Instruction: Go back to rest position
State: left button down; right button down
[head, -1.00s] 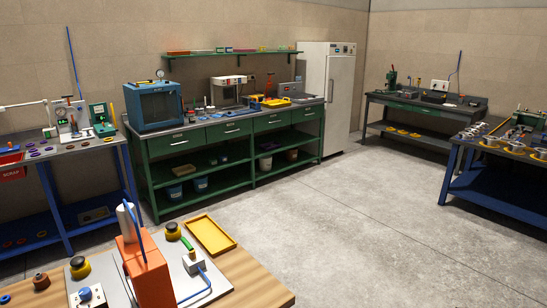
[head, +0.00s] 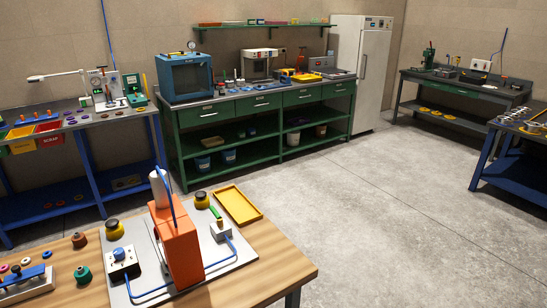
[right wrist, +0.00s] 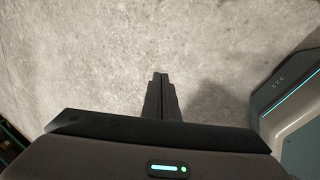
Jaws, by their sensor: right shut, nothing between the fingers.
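My right gripper (right wrist: 162,84) shows in the right wrist view, with its two dark fingers together and nothing between them. It points over bare grey floor, apart from any object. Neither gripper shows in the head view, and my left gripper is in no view. The orange press (head: 176,243) stands on its grey base plate (head: 238,259) on the wooden table in the head view. A yellow tray (head: 238,206) lies behind it to the right.
The wooden table (head: 285,262) fills the lower left of the head view. A green workbench (head: 262,103) stands along the back wall, with blue benches (head: 125,158) at left and far right (head: 510,184). The concrete floor (head: 400,215) between them is clear.

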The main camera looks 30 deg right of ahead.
jog(key=s+a+f+m+y, duration=0.1)
jog(key=a+f+y, duration=0.15)
jog(key=a, duration=1.45)
jog(key=s+a+f+y, duration=0.15)
jog(key=a+f, duration=0.25)
jog(key=a, duration=1.3)
jog(key=f+b, duration=0.3)
jog(key=d+f+b, duration=0.1)
jog(key=shift+w+f+b, duration=0.25)
jog(key=shift+w+b, duration=0.05)
jog(key=shift+b, duration=0.1)
